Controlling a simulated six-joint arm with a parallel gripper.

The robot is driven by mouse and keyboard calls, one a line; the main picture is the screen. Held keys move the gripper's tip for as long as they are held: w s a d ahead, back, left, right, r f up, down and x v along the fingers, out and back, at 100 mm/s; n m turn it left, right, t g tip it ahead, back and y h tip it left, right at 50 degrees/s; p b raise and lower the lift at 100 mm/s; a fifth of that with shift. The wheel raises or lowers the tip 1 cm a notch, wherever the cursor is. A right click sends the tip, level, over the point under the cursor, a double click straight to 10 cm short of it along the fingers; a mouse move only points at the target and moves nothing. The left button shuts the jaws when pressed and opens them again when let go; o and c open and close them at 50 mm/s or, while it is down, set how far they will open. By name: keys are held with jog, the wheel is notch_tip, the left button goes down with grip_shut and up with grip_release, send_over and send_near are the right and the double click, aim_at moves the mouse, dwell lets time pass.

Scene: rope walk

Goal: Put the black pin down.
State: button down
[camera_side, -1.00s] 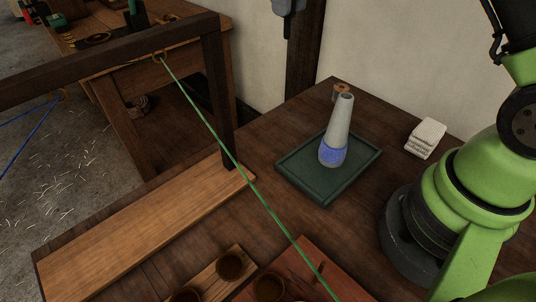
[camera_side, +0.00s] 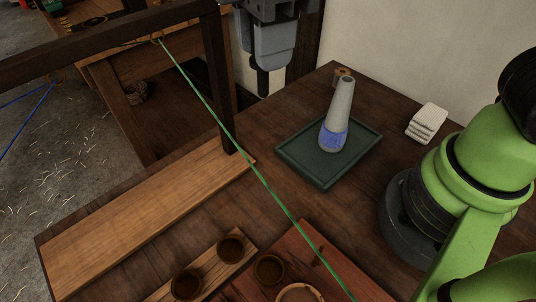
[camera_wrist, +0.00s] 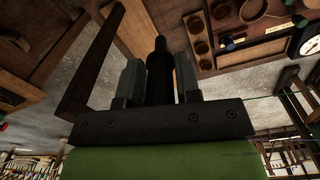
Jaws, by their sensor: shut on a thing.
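My gripper (camera_side: 271,58) hangs at the top middle of the side view, in front of the wall and the dark post. It is shut on the black pin (camera_side: 263,83), whose lower end points down from between the fingers. The wrist view shows the pin (camera_wrist: 159,62) upright between the two grey fingers of my gripper (camera_wrist: 158,78). The pin is in the air, clear of the table. Its upper part is hidden by the fingers in the side view.
A green tray (camera_side: 291,155) bears a grey cone (camera_side: 338,105) with blue winding. A green line (camera_side: 240,160) runs diagonally across the table. A wooden block with cups (camera_side: 210,270) is at the front. White folded cloths (camera_side: 428,122) lie right. The long light board (camera_side: 130,225) is bare.

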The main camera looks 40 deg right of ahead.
jog(key=shift+n, duration=0.5)
jog(key=shift+s+a+f, duration=0.1)
jog(key=shift+s+f, duration=0.15)
jog(key=shift+f, duration=3.3)
jog(key=shift+s+a+f, duration=0.1)
jog(key=shift+s+f, duration=0.1)
jog(key=shift+f, duration=3.3)
jog(key=shift+s+a+f, duration=0.1)
jog(key=shift+s+f, duration=0.15)
jog(key=shift+f, duration=3.3)
jog(key=shift+f, duration=0.1)
jog(key=c, duration=0.8)
grip_release()
